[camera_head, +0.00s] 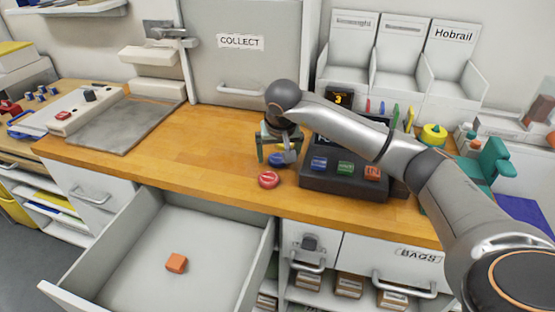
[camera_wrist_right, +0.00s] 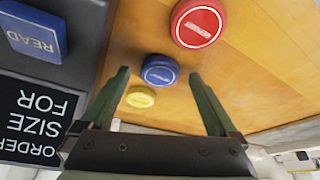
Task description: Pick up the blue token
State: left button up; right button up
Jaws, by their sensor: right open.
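The blue token (camera_wrist_right: 160,70) is a round blue disc on the wooden counter. In the wrist view it shows between my open right fingertips (camera_wrist_right: 159,74), and I see no contact. In the head view the blue token (camera_head: 276,160) lies under my right gripper (camera_head: 276,155), partly hidden by it. A red token (camera_wrist_right: 198,22) lies beside it, also in the head view (camera_head: 268,180), nearer the counter's front edge. A yellow token (camera_wrist_right: 140,97) lies on the other side of the blue one, between the fingers in the wrist view. My left gripper is out of view.
A dark panel (camera_head: 318,187) with blue, green and orange buttons stands just right of the tokens. An open drawer (camera_head: 135,255) with an orange block (camera_head: 176,263) juts out below the counter. The wooden counter (camera_head: 190,145) left of the gripper is clear.

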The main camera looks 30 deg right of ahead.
jog(key=shift+w+f, duration=0.1)
jog(key=shift+f, duration=0.2)
jog(key=shift+c, duration=0.4)
jog(key=c, duration=1.3)
